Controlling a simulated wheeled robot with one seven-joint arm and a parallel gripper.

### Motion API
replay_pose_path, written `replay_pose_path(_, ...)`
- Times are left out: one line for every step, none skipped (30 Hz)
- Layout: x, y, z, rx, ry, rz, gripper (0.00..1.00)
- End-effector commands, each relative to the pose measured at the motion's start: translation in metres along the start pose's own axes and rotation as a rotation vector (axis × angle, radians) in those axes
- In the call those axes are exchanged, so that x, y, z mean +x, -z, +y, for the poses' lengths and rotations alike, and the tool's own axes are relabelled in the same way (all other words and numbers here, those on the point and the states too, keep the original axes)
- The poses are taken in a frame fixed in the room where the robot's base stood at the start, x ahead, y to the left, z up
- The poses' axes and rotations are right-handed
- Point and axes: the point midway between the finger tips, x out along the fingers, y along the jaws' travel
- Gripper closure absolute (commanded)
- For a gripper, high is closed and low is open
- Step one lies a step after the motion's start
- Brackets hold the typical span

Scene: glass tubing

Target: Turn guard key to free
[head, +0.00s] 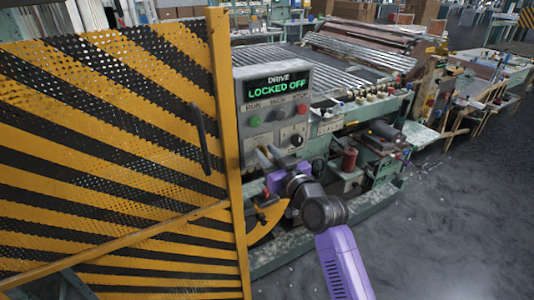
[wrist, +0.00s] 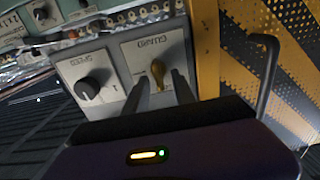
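The guard key (wrist: 158,73) is a small brass-coloured key in a plate marked GUARD on the grey control panel (wrist: 120,55), which appears upside down in the wrist view. My gripper (wrist: 161,80) is open, with one dark finger on each side of the key. I cannot tell whether either finger touches it. In the head view my gripper (head: 267,152) is at the lower part of the control panel (head: 245,97), and the key is not discernible there. The panel's display (head: 276,88) reads DRIVE LOCKED OFF in green.
A black speed knob (wrist: 92,84) sits beside the guard plate. Green (head: 254,121) and red (head: 302,110) buttons are above it. A yellow-and-black striped guard door (head: 110,140) with a dark handle (head: 201,140) stands close left of the panel. Open floor (head: 440,220) lies to the right.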

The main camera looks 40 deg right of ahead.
Motion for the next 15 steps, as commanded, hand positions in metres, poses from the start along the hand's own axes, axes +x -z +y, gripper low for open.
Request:
replay_pose_path(-0.0001, 0.0000, 0.0000, 0.000, 0.000, 0.000, 0.75)
replay_pose_path(-0.0002, -0.0001, 0.0001, 0.000, 0.000, 0.000, 0.81)
replay_pose_path(-0.0002, 0.0000, 0.0001, 0.000, 0.000, 0.000, 0.89)
replay_pose_path(-0.0002, 0.0000, 0.0001, 0.000, 0.000, 0.000, 0.95)
replay_pose_path(-0.0002, 0.0000, 0.0001, 0.000, 0.000, 0.000, 1.00)
replay_pose_path(-0.0003, 0.0000, 0.0001, 0.000, 0.000, 0.000, 1.00)
replay_pose_path(-0.0003, 0.0000, 0.0001, 0.000, 0.000, 0.000, 1.00)
replay_pose_path(-0.0003, 0.0000, 0.0001, 0.000, 0.000, 0.000, 1.00)
replay_pose_path(-0.0003, 0.0000, 0.0001, 0.000, 0.000, 0.000, 1.00)
replay_pose_path(-0.0003, 0.0000, 0.0001, 0.000, 0.000, 0.000, 1.00)
replay_pose_path(-0.0004, 0.0000, 0.0002, 0.000, 0.000, 0.000, 1.00)
replay_pose_path(-0.0004, 0.0000, 0.0002, 0.001, 0.000, 0.000, 1.00)
replay_pose_path(-0.0004, 0.0001, 0.0002, 0.003, 0.000, 0.000, 1.00)
replay_pose_path(-0.0004, 0.0001, 0.0002, 0.005, 0.000, 0.000, 1.00)
replay_pose_path(-0.0004, 0.0002, 0.0002, 0.010, 0.000, 0.000, 1.00)
